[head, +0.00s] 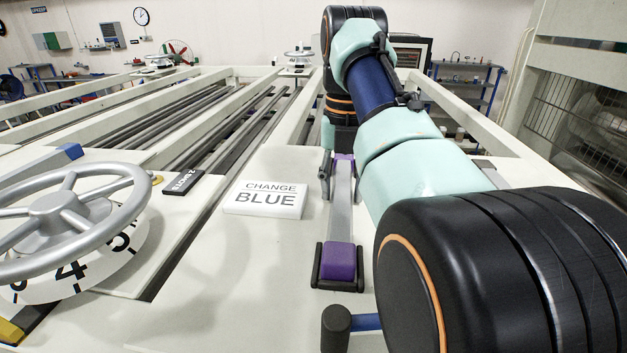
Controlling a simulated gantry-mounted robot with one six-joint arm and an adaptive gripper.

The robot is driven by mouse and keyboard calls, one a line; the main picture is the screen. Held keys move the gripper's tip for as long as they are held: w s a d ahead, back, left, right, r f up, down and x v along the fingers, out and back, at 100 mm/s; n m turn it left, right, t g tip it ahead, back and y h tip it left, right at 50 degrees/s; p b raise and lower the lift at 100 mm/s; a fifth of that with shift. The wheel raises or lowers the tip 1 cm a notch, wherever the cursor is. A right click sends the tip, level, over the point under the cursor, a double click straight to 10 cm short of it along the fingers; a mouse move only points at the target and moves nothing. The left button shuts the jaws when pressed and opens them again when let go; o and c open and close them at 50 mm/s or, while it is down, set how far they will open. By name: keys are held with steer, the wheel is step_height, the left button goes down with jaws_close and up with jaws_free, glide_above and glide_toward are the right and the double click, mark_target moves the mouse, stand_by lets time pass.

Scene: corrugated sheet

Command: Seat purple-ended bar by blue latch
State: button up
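The purple-ended bar (341,205) is a flat grey strip running away from me. Its near purple end (339,261) sits between the dark sides of a black bracket (338,284); whether it is fully down cannot be told. Its far purple end (344,158) is at my gripper (333,172), which points down there. One dark finger shows left of the bar; the other side is hidden by my arm, so its grip is unclear. The blue latch (367,322) with a dark rounded handle (335,327) is just in front of the near end, partly hidden by my arm.
A white sign (265,199) reading "CHANGE BLUE" lies left of the bar. A grey handwheel (62,215) over a numbered dial stands at the left. A black label (184,182) lies between them. Dark rods (185,120) and pale rails extend behind. The pale surface left of the bracket is clear.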

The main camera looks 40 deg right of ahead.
mark_target(342, 184)
steer(key=o, duration=0.3)
step_height(342, 184, up, 12)
steer(key=p, duration=1.2)
steer(key=shift+r, duration=0.2)
